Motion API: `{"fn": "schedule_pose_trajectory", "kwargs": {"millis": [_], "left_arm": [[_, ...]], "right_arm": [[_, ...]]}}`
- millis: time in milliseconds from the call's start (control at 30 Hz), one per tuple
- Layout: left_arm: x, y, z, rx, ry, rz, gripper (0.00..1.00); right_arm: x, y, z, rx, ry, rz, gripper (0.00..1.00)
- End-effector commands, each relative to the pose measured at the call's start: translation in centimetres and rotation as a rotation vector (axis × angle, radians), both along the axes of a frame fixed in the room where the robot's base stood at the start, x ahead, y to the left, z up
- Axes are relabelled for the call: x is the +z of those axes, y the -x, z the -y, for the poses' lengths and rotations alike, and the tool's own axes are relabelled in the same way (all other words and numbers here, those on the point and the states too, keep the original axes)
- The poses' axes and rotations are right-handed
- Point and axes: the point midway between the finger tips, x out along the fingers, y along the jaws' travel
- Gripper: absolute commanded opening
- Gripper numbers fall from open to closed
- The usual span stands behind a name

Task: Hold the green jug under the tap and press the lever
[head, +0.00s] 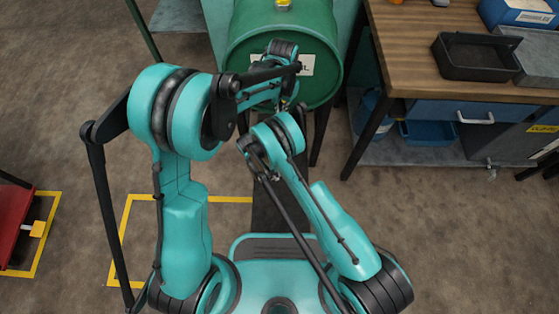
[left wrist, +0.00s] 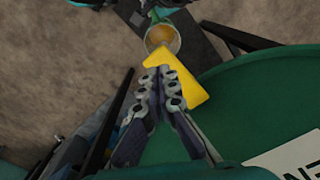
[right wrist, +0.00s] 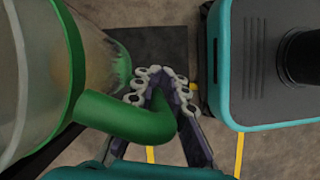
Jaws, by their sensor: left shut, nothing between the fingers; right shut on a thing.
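The green drum (head: 240,45) with a white label lies at the top of the head view; my arms hide its tap. In the left wrist view my left gripper (left wrist: 160,76) is shut and empty, right beside the yellow lever (left wrist: 185,85); I cannot tell whether they touch. The jug (left wrist: 162,38) shows beyond the lever from above, with amber colour inside. In the right wrist view my right gripper (right wrist: 160,90) is shut on the green handle of the translucent jug (right wrist: 35,80). The jug is hidden in the head view.
A wooden workbench (head: 410,40) with a black tray (head: 480,57) stands at the right. A blue bin (head: 428,133) sits on its lower shelf. A red object (head: 15,220) stands at the left edge. Yellow-marked floor lies open at the left.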

Motion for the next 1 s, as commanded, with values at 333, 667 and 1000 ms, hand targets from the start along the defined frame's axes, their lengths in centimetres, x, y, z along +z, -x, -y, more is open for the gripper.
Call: {"fn": "schedule_pose_trajectory", "kwargs": {"millis": [333,667,1000], "left_arm": [[-0.1,0.0,0.0,0.0,0.0,0.0,0.0],[-1.3,0.0,0.0,0.0,0.0,0.0,0.0],[-2.5,0.0,0.0,0.0,0.0,0.0,0.0]], "right_arm": [[0.0,0.0,0.0,-0.001,0.001,0.001,0.0],[0.0,0.0,0.0,-0.001,0.001,0.0,0.0],[0.0,0.0,0.0,-0.001,0.001,0.001,0.0]]}}
